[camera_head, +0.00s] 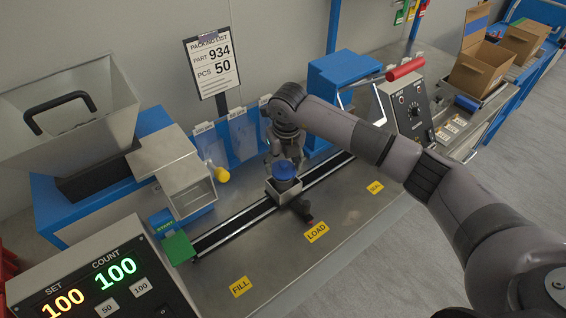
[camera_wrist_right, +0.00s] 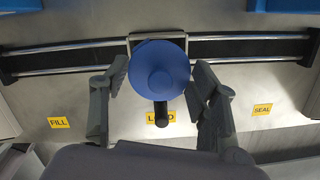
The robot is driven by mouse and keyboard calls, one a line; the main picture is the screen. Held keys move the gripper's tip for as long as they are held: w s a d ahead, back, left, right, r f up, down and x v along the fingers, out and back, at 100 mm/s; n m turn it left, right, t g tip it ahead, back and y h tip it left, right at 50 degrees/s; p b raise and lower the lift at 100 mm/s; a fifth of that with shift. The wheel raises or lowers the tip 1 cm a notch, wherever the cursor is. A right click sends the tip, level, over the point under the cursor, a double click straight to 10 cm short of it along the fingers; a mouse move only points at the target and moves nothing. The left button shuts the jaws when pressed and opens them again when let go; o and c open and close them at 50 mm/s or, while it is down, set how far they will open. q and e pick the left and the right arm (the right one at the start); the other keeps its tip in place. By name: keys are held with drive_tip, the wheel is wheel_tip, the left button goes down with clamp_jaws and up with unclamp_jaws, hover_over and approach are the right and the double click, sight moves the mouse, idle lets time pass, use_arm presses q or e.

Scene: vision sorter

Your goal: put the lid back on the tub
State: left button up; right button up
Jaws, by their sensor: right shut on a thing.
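The blue round lid (camera_head: 285,169) is between the fingers of my right gripper (camera_head: 284,160), which is shut on it. In the right wrist view the lid (camera_wrist_right: 160,70) is a blue disc with a raised centre, with a finger of my right gripper (camera_wrist_right: 156,84) on each side. Directly below it is an open grey square holder (camera_head: 284,192) on the rail, near the LOAD label. The tub cannot be made out; the lid and fingers hide the inside of the holder. I cannot tell whether the lid touches anything beneath. My left gripper is not in view.
A black knob handle (camera_head: 303,210) sticks out in front of the holder. The rail (camera_head: 232,231) runs along the metal bench. A hopper (camera_head: 75,115) and counter (camera_head: 90,280) stand left, a control box (camera_head: 408,108) right. The bench front (camera_head: 285,265) is clear.

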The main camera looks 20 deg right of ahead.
drive_tip(key=o, duration=0.8)
drive_tip(key=shift+o, duration=0.5)
drive_tip(key=o, duration=0.4)
drive_tip(key=shift+r, duration=0.1)
drive_tip(key=shift+r+p, duration=2.05)
drive_tip(key=shift+r, duration=1.35)
drive_tip(key=shift+c, duration=0.5)
